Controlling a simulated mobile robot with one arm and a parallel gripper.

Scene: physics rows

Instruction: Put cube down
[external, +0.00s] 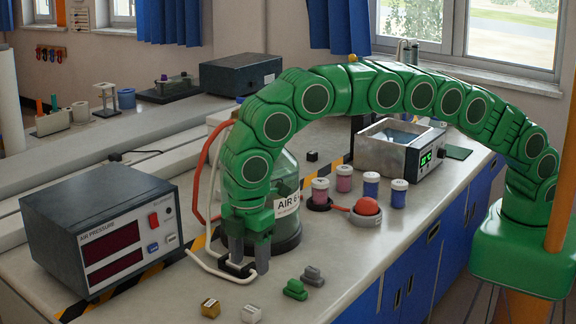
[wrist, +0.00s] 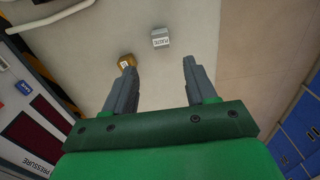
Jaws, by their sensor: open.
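My gripper (external: 249,258) points down over the near part of the bench, left of the middle. In the wrist view my gripper (wrist: 160,70) has its two grey fingers spread, with only bare bench top between them. A brass-coloured cube (external: 210,308) and a pale grey labelled cube (external: 251,314) lie on the bench near its front edge. In the wrist view the brass cube (wrist: 126,62) is close to the left fingertip, and the pale cube (wrist: 160,38) lies beyond the gap. A black cube (external: 312,156) sits farther back. A small dark shape shows by the fingers; I cannot tell what it is.
The air pressure box (external: 105,232) stands at left. Green (external: 295,289) and grey (external: 312,276) pieces lie at right. Several lidded jars (external: 370,186) and a water bath (external: 400,148) stand behind.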

